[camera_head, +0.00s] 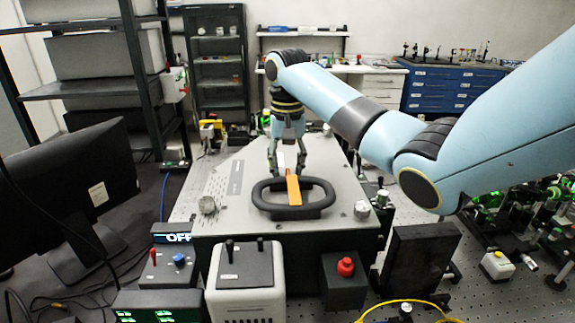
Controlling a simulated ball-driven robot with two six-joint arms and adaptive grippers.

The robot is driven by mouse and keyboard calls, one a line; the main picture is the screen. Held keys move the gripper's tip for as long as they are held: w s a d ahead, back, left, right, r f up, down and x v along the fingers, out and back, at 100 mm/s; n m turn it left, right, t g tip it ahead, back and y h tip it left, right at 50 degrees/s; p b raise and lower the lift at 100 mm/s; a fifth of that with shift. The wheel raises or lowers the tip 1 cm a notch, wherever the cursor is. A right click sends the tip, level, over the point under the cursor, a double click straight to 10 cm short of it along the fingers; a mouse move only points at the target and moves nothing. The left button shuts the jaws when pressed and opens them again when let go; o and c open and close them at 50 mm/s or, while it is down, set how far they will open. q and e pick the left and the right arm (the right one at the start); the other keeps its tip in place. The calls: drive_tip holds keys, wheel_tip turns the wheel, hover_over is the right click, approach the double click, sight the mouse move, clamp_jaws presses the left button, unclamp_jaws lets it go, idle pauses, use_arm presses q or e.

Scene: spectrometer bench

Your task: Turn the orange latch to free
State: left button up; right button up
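The orange latch (293,190) is a narrow bar on top of the grey spectrometer box (235,185). My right gripper (287,170) points down just beyond the latch's far end. Its two fingers are apart, with a small white piece showing between them. I cannot tell whether a finger touches the latch. My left gripper is not in view.
A switch box with an OFF display (178,238), a white box with two black levers (246,275) and a red button box (345,268) stand in front. A monitor (70,190) is at left. Optics crowd the right.

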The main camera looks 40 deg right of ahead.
drive_tip(key=shift+c, duration=0.6)
drive_tip(key=shift+s+r, duration=0.1)
drive_tip(key=shift+c, duration=1)
clamp_jaws()
drive_tip(key=shift+a+n, duration=0.1)
drive_tip(key=shift+n, duration=0.5)
drive_tip(key=shift+a+n, duration=0.1)
drive_tip(key=shift+n, duration=1)
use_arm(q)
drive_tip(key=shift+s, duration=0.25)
use_arm(e)
drive_tip(key=shift+n, duration=0.6)
